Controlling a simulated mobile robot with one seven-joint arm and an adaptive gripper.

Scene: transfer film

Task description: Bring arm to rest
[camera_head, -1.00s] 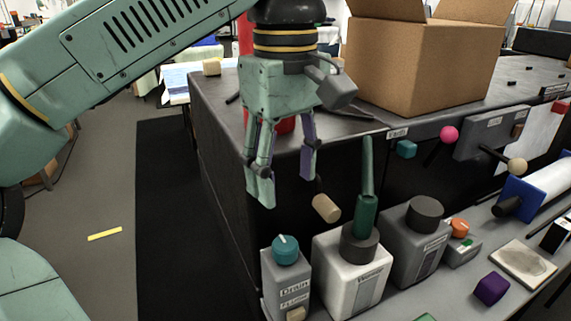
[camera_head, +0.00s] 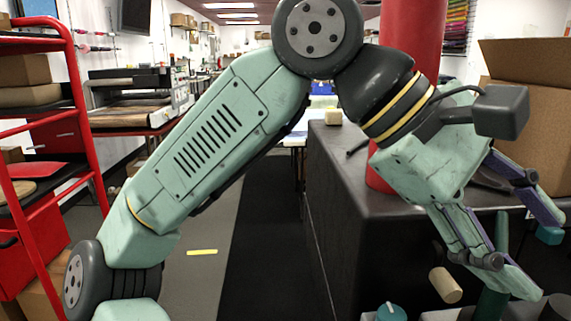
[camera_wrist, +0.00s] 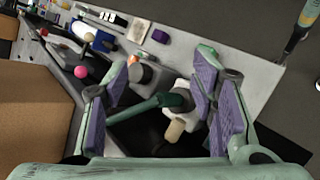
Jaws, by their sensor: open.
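My gripper (camera_head: 545,255) is at the lower right of the head view, tilted down and to the right. Its pale green fingers with purple pads are spread apart and hold nothing. In the wrist view my gripper (camera_wrist: 165,100) also shows open, with a clear gap between the pads. A dark green handle (camera_wrist: 160,103) and a tan cylinder (camera_wrist: 174,131) appear beyond and between the fingers. In the head view the tan cylinder (camera_head: 446,285) is just below the fingers. I cannot tell whether a finger touches the handle.
A dark counter (camera_head: 335,165) stands below my arm, with a cardboard box (camera_head: 535,110) at right. A red column (camera_head: 412,45) rises behind my wrist. A red shelf rack (camera_head: 85,130) stands at left. The dark floor mat (camera_head: 260,240) is clear.

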